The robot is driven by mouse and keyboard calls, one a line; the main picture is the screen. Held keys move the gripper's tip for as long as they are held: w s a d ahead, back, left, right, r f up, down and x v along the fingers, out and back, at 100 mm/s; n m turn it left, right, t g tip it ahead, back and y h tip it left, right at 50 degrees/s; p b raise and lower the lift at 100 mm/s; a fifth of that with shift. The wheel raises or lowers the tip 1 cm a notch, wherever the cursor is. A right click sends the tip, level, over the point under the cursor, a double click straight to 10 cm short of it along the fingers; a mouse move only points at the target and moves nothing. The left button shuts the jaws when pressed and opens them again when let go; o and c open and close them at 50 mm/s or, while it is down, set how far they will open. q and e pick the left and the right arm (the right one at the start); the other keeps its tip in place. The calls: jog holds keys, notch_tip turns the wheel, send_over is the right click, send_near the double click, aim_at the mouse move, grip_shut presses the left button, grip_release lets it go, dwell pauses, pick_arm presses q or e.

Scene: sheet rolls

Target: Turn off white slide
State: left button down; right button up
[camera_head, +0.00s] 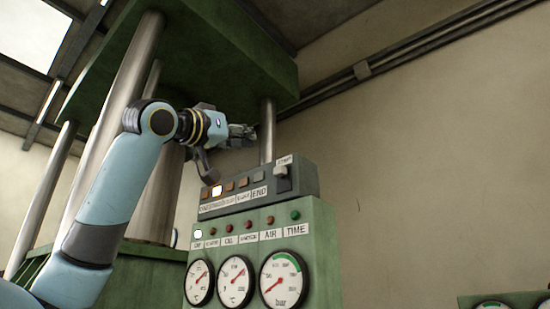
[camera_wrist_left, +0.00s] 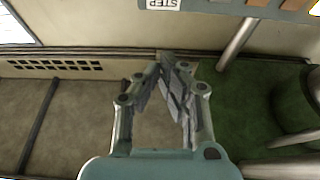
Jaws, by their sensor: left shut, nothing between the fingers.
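The grey control box (camera_head: 228,197) sits on top of the green gauge panel. At its right end is a small pale slide (camera_head: 281,171) under a white label, which I take to be the white slide. My left gripper (camera_head: 250,133) is above the box, up and left of the slide and apart from it. In the left wrist view my left gripper (camera_wrist_left: 172,68) is shut with nothing in it. The slide cannot be made out in that view; only the box's edge with an upside-down STEP label (camera_wrist_left: 163,4) shows at the top. My right gripper is not in view.
The green panel (camera_head: 320,250) carries several round gauges and a row of coloured lamps. A steel column (camera_head: 267,130) stands close behind the gripper.

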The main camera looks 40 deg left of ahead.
pick_arm(q)
notch_tip(320, 180, up, 4)
jog(key=p, duration=0.5)
send_over(278, 170)
jog(key=s, duration=0.2)
notch_tip(278, 170, down, 5)
jog(key=shift+w+r, duration=0.1)
jog(key=shift+w, duration=0.05)
notch_tip(278, 170, down, 4)
jog(key=b, duration=0.2)
jog(key=shift+b, duration=0.4)
jog(key=shift+r, duration=0.15)
